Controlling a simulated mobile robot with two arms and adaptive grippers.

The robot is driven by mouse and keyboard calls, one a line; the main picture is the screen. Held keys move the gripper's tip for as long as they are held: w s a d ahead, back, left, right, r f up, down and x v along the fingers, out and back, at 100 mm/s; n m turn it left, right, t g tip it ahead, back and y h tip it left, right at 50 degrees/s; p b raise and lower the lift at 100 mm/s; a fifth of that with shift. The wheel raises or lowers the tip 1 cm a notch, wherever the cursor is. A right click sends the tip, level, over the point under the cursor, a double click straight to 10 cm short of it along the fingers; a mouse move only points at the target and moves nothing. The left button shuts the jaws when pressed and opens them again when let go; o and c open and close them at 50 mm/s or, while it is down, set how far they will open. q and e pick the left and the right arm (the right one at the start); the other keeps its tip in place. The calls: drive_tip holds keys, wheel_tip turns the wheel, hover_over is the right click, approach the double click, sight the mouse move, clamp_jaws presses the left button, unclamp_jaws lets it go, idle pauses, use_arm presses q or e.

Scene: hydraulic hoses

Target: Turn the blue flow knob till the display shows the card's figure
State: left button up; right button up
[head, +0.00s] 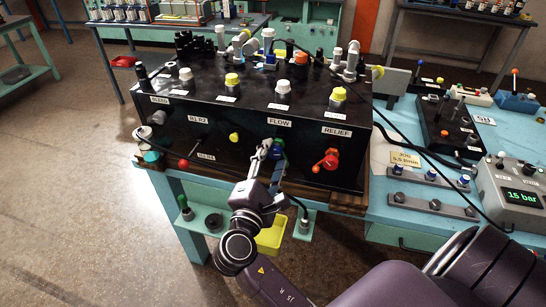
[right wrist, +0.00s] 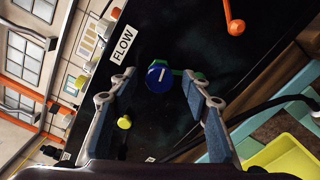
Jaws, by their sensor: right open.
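The blue flow knob (head: 278,151) is on the front of the black hydraulic box, below the FLOW label (head: 279,122). In the right wrist view the knob (right wrist: 159,77) shows a white pointer line, with a bit of green behind it. My right gripper (head: 266,150) is open, its fingers (right wrist: 160,84) to either side of the knob with gaps; I cannot tell whether they reach its depth. The card (head: 405,160) reads JOB 5.5 l/min. The display (head: 522,197) reads 15 bar. My left gripper is not in view.
A red-orange RELIEF handle (head: 327,161) sits right of the knob, and a yellow knob (head: 234,137) and red ball lever (head: 184,164) sit left. A yellow bin (head: 271,237) is below. Black hoses run over the box and the blue bench (head: 380,205).

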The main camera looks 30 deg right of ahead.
drive_tip(key=v, duration=0.7)
drive_tip(key=shift+s, duration=0.1)
